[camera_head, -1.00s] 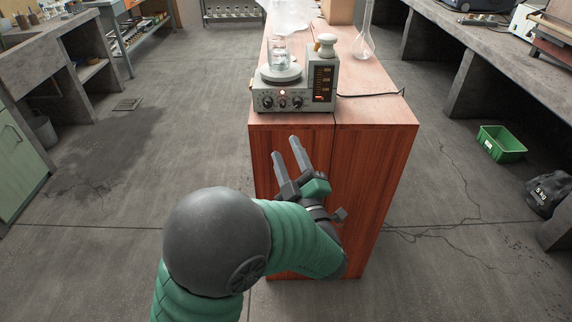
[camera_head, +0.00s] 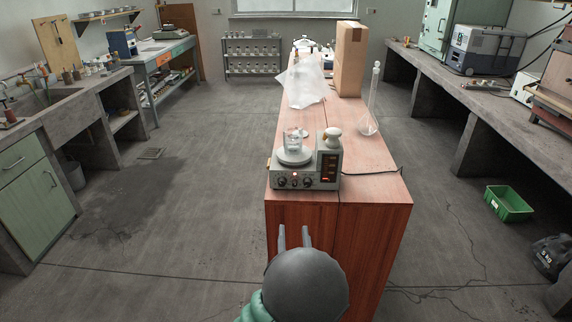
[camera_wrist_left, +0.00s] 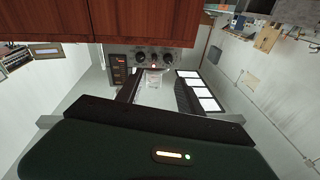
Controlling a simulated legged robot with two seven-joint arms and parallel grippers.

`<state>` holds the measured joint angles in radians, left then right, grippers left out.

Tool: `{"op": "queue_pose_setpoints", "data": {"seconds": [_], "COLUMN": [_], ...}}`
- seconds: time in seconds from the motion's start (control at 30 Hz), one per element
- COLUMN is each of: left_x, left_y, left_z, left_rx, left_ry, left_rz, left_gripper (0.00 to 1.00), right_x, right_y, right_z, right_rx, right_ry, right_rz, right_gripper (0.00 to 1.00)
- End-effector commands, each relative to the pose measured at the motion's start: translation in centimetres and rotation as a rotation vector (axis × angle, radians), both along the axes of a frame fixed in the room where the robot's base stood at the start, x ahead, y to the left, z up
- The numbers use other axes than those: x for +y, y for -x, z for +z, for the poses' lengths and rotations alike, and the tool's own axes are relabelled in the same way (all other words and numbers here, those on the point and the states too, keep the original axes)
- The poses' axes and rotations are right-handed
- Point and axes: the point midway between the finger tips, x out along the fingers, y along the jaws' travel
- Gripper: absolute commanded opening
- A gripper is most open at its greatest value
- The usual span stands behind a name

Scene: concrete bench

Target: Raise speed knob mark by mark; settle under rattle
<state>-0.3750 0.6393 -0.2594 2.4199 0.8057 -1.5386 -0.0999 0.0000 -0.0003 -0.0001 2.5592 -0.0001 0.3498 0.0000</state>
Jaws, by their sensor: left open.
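A grey stirrer-like device (camera_head: 320,182) stands at the near end of the wooden bench. Its front panel has dark knobs (camera_head: 282,181) and a small red light; a display glows at its right side. A clear glass beaker (camera_head: 293,142) stands on its round plate (camera_head: 294,157). In the left wrist view the device appears upside down, with two knobs (camera_wrist_left: 141,57) beyond the fingers. My left gripper (camera_head: 294,237) is open and empty, below and in front of the panel, apart from it. My grey arm joint hides its base. The knob marks are too small to read.
A cable runs right from the device. Floor is clear on the left.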

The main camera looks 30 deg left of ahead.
Motion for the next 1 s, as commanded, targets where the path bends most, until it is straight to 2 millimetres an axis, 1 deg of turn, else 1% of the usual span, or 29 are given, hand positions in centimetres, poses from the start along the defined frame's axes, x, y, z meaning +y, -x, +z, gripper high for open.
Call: {"op": "queue_pose_setpoints", "data": {"seconds": [0.03,0.1,0.2,0.27,0.33,0.47,0.57,0.9,1.0], "left_x": [0.5,1.2,2.0,2.3,2.5,3.1,4.2,8.6,9.8], "left_y": [0.6,1.4,2.5,2.9,3.1,2.2,0.5,-7.1,-9.0], "left_z": [3.3,3.8,4.1,4.0,3.7,3.3,3.4,3.4,3.4], "left_rx": [0.126,0.281,0.441,0.499,0.535,0.543,0.540,0.538,0.539], "left_ry": [-0.121,-0.281,-0.456,-0.521,-0.562,-0.574,-0.573,-0.571,-0.571], "left_rz": [-0.006,-0.016,-0.029,-0.034,-0.038,-0.036,-0.035,-0.035,-0.036], "left_gripper": [0.44,0.44,0.44,0.44,0.44,0.44,0.44,0.44,0.44], "right_x": [0.0,0.0,0.0,0.0,0.0,0.0,0.0,0.0,0.0], "right_y": [0.0,0.0,0.0,0.0,0.0,0.1,0.0,0.0,0.0], "right_z": [5.5,8.2,10.5,11.2,11.3,10.9,11.0,11.1,11.1], "right_rx": [0.000,0.000,0.001,0.001,0.002,0.002,0.002,0.002,0.002], "right_ry": [0.000,0.000,0.000,0.000,0.000,0.000,0.000,0.000,0.000], "right_rz": [0.000,0.000,0.000,0.000,0.000,0.000,0.000,0.000,0.000], "right_gripper": [0.37,0.37,0.37,0.37,0.37,0.37,0.37,0.37,0.37]}}
